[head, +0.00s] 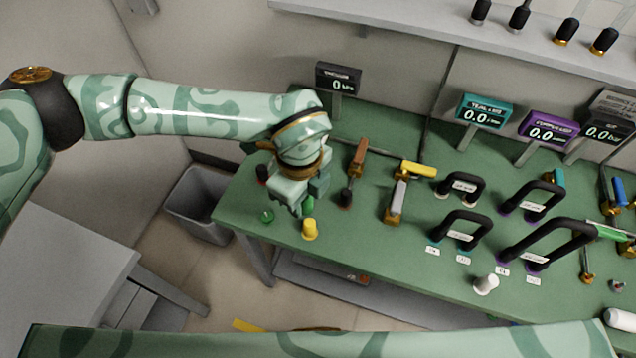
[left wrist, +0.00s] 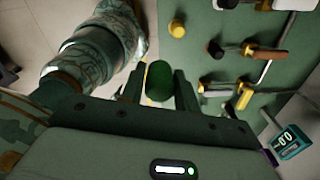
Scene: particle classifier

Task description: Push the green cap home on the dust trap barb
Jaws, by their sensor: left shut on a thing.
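My left gripper (head: 298,203) points down over the left front part of the green bench. In the left wrist view its two fingers (left wrist: 160,88) stand on either side of the dark green cap (left wrist: 158,80), shut on it. In the head view a bit of green (head: 308,206) shows beside the fingers and appears to be this cap. A small round green fitting (head: 267,215) sits near the bench's left front edge; I cannot tell whether it belongs to the dust trap. The barb is not clearly visible, and I cannot tell whether the cap touches it. My right gripper is out of view.
A yellow cap (head: 310,229) stands close in front of the left gripper. Red-brown (head: 358,158), grey (head: 398,197) and yellow (head: 417,169) valve handles lie to its right. Black handles (head: 463,230) and a white cap (head: 486,284) are farther right. A grey bin (head: 200,203) stands beside the bench.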

